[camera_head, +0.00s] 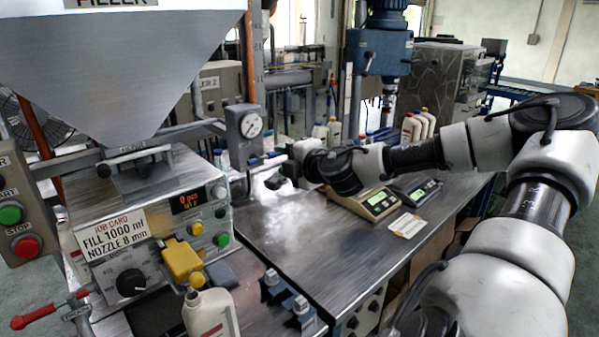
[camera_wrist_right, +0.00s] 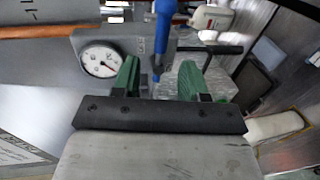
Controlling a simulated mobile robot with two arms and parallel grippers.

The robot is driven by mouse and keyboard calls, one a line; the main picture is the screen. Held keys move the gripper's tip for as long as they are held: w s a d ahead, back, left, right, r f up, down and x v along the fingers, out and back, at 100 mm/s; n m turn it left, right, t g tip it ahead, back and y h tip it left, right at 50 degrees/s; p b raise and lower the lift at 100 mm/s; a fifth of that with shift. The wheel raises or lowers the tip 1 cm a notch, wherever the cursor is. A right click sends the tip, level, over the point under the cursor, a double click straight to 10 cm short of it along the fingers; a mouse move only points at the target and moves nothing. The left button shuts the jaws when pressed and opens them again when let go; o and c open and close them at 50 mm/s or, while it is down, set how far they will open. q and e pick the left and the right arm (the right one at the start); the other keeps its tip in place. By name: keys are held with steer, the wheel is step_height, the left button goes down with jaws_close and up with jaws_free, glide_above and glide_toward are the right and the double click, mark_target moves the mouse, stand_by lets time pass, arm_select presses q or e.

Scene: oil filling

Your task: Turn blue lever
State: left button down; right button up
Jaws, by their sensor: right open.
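The blue lever (camera_head: 268,159) sticks out beside the filling machine, just below the pressure gauge, in the head view. In the right wrist view the blue lever (camera_wrist_right: 162,38) runs down from the top edge, its lower end between the fingers. My right gripper (camera_head: 272,178) is by the lever, with its arm reaching in from the right. In the wrist view the green fingers of this gripper (camera_wrist_right: 160,80) are apart, one on each side of the lever. I cannot tell whether either finger touches it. My left gripper is not in view.
The pressure gauge (camera_head: 251,124) is close to the gripper, with pipework around it. A red lever (camera_head: 45,310) is at the lower left. A white bottle (camera_head: 210,315) stands at the machine's front. Two scales, one yellowish (camera_head: 378,202), sit on the metal bench (camera_head: 300,255), whose front is clear.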

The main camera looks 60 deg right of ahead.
steer(key=b+v, duration=0.1)
steer(key=v, duration=0.4)
steer(key=shift+s+b, duration=0.2)
steer(key=shift+b, duration=0.1)
